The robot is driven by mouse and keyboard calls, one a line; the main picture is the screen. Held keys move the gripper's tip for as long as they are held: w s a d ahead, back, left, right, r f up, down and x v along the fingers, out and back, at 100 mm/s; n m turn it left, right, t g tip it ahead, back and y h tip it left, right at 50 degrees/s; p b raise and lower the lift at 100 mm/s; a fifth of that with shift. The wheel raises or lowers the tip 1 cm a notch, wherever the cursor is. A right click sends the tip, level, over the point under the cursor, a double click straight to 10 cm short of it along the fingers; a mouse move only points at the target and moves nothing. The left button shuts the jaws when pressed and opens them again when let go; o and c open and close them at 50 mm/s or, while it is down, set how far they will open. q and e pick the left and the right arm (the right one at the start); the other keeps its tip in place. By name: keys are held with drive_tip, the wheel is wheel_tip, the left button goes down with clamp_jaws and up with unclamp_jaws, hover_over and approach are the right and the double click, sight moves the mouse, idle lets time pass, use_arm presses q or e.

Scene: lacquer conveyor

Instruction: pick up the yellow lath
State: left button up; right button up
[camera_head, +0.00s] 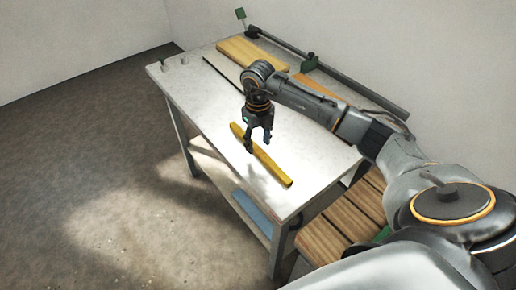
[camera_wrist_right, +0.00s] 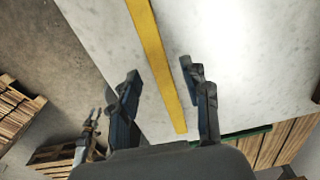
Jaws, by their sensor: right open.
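The yellow lath (camera_head: 272,166) lies flat on the light table (camera_head: 205,105), slanting close to the table's front-left edge. My right gripper (camera_head: 258,147) is open above the lath, its fingers pointing down. In the right wrist view the lath (camera_wrist_right: 159,62) runs between the two open fingers of the right gripper (camera_wrist_right: 160,92). The fingers are on either side of it and do not appear to grip it. I cannot tell the exact height of the fingertips above the table.
A wider yellow board (camera_head: 250,52) lies at the table's far end. A dark rail (camera_head: 340,80) runs along the back edge near the wall. Stacked wooden planks (camera_head: 345,215) stand beside the table's near end. The tabletop around the lath is mostly clear.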

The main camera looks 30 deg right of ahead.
wheel_tip(320, 180, down, 2)
drive_tip(key=shift+f, duration=0.2)
clamp_jaws()
use_arm(q)
drive_tip(key=shift+s+r, duration=0.25)
drive_tip(key=shift+s, duration=0.4)
drive_tip(key=shift+f, duration=0.1)
use_arm(e)
drive_tip(key=shift+r, duration=0.2)
